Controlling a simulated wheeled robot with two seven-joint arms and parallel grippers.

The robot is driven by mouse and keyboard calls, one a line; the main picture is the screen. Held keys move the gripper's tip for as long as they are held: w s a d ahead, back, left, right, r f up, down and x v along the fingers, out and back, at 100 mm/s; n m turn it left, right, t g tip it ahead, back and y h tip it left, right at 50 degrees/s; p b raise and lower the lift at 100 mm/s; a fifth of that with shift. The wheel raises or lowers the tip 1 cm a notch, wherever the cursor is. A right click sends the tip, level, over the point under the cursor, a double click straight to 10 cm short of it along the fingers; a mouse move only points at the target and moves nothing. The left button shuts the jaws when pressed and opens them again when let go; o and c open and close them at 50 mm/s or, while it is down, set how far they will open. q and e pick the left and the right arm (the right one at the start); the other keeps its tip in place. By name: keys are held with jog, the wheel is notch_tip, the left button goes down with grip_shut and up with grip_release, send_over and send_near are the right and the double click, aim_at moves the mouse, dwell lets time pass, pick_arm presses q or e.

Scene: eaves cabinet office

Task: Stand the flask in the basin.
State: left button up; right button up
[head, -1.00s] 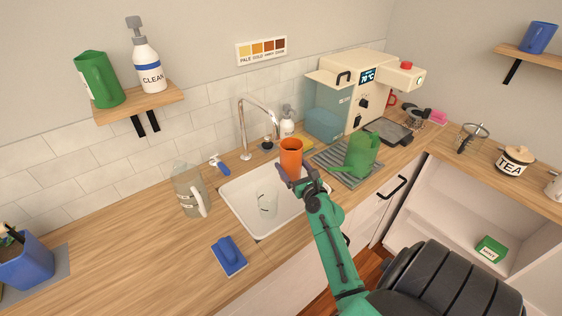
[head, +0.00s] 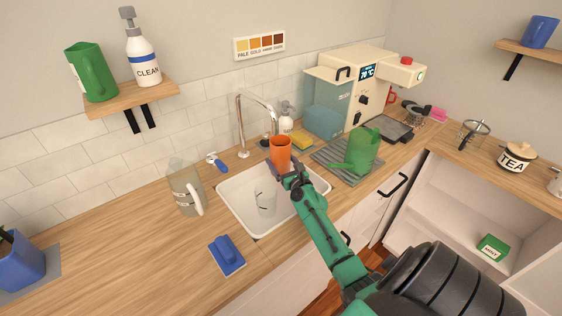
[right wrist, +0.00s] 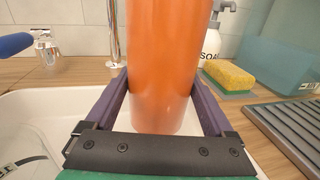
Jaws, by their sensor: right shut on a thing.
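The orange flask (head: 280,151) is upright between the fingers of my right gripper (head: 287,171), over the back right part of the white basin (head: 229,198). In the right wrist view the flask (right wrist: 162,65) fills the middle, with a purple finger on each side of it, and my right gripper (right wrist: 160,115) is shut on it. Its lower end shows against the white basin (right wrist: 45,105); I cannot tell how far above the basin floor it is. My left gripper is not in view.
A clear vessel (head: 264,196) stands in the basin's left part. The faucet (head: 241,125) rises behind.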

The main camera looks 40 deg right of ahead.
jog(key=shift+f, duration=0.2)
jog(key=o, duration=1.5)
jog(key=shift+r, duration=0.15)
jog(key=shift+r+p, duration=0.35)
jog(key=shift+p, duration=0.05)
jog(key=shift+r+p, duration=0.45)
jog(key=shift+p, duration=0.05)
jog(key=v, duration=0.4)
jog(key=b+v, duration=0.1)
jog(key=v, duration=0.7)
jog(key=shift+s+f, duration=0.1)
jog(key=shift+f, duration=0.3)
